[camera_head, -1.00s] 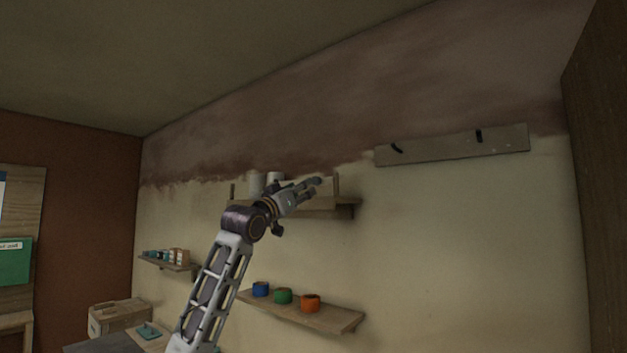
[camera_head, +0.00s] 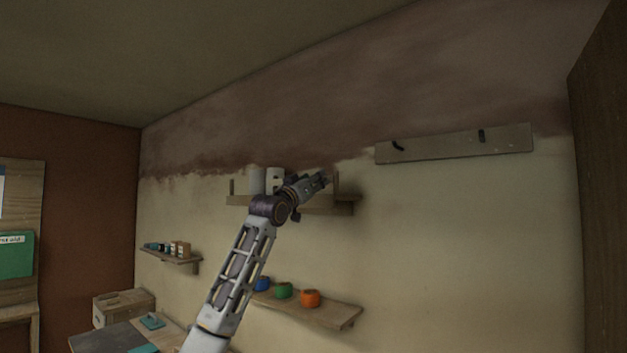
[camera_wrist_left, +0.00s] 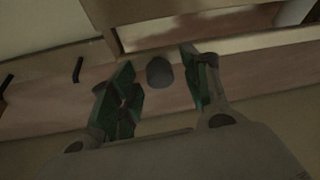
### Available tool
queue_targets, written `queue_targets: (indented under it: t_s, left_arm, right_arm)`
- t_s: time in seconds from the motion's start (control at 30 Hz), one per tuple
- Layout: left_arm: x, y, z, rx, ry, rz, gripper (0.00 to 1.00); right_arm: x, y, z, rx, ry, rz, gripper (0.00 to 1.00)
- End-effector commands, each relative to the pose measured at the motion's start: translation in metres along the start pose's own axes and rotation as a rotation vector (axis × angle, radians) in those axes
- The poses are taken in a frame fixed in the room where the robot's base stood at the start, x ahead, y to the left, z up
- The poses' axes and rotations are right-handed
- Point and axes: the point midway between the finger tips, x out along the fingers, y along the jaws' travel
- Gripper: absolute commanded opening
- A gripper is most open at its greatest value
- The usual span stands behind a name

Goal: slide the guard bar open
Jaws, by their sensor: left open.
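A wooden wall shelf (camera_head: 345,208) with upright end posts carries pale cylinders (camera_head: 274,178). My left gripper (camera_head: 324,178) is in front of its right half, and my arm hides part of the shelf. In the left wrist view a wooden bar (camera_wrist_left: 205,24) runs across the top beside a post; it looks like the guard bar. A dark grey rounded knob (camera_wrist_left: 160,72) shows between the two open green-padded fingers of my left gripper (camera_wrist_left: 160,88). I cannot tell whether they touch it or how it joins the bar. My right gripper is not in view.
A board with hooks (camera_head: 455,145) hangs to the right of the shelf. A lower shelf (camera_head: 335,312) holds blue, green and orange rolls. A small shelf (camera_head: 172,257) with little items is at left. A wooden box (camera_head: 124,303) and a worktop (camera_head: 105,337) stand below.

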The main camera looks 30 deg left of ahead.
Motion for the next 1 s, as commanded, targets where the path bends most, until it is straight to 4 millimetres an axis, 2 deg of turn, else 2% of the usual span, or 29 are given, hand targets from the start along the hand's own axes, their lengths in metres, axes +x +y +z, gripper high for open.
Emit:
queue_targets:
  t_s: [0.33, 0.7, 1.0]
  left_arm:
    - [0.0014, -0.0001, 0.0006, 0.000, 0.000, 0.000, 0.47]
    - [0.0012, -0.0003, 0.0006, 0.000, 0.000, 0.000, 0.00]
    - [0.0003, -0.0013, 0.0002, 0.000, 0.000, -0.001, 0.00]
  right_arm:
    - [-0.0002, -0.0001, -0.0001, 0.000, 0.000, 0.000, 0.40]
    - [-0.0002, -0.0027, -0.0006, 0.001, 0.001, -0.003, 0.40]
    - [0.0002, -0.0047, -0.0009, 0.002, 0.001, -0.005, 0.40]
